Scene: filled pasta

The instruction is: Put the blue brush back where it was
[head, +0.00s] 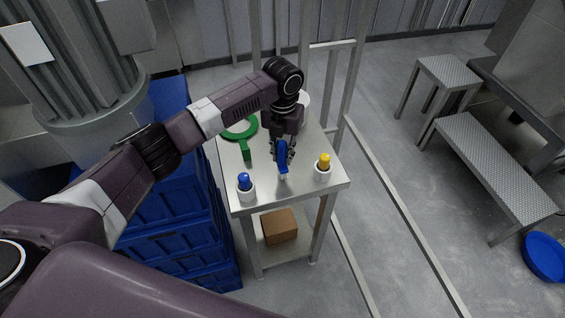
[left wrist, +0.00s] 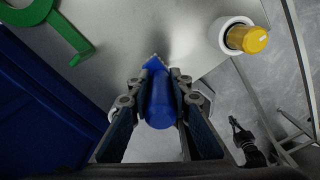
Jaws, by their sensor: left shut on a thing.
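The blue brush (head: 283,157) is held above the front part of a small metal table (head: 262,190). My left gripper (head: 283,150) is shut on it. In the left wrist view the brush (left wrist: 160,100) lies between the two fingers of the left gripper (left wrist: 160,108), its narrower end pointing away. I cannot tell whether its lower end touches the table. A dark gripper, seemingly my right one (left wrist: 243,135), shows small at the lower right of the left wrist view; its jaws are too small to read.
A white cup with a blue top (head: 245,183) stands at the table's front left, another with a yellow top (head: 323,165) at the right. A green ring-headed tool (head: 243,130) lies behind. Blue crates (head: 180,245) stand left of the table. A brown box (head: 279,227) sits below.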

